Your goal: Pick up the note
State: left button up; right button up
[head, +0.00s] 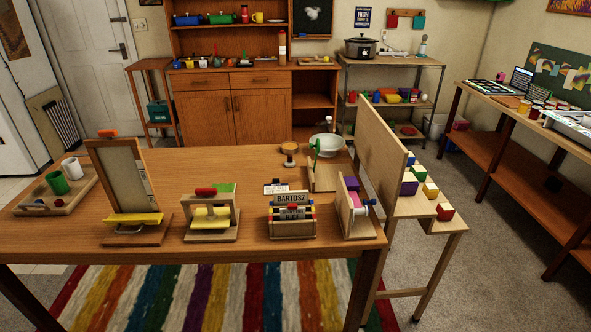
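A small white card with dark lettering (275,187), which looks like the note, stands on the wooden table behind a box labelled "BARTOSZ" (291,229). Its lettering is too small to read surely, and its lower part is close to or hidden by the box. Neither of my grippers shows in the head view.
On the table (160,252) stand a wooden frame with a yellow ledge (123,190), a small press-like stand (211,238), a tray with cups (44,204) and a white bowl (327,145). A tall wooden panel (379,140) rises at the table's right side.

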aim_at(276, 186)
jog(key=z, duration=0.4)
jog(key=i+j+z, duration=0.1)
jog(key=j+z, duration=0.2)
jog(key=z, duration=0.2)
jog(key=j+z, duration=0.35)
jog(key=z, duration=0.15)
jog(key=j+z, duration=0.3)
jog(key=j, duration=1)
jog(key=k+j, duration=0.15)
jog(key=j, duration=0.2)
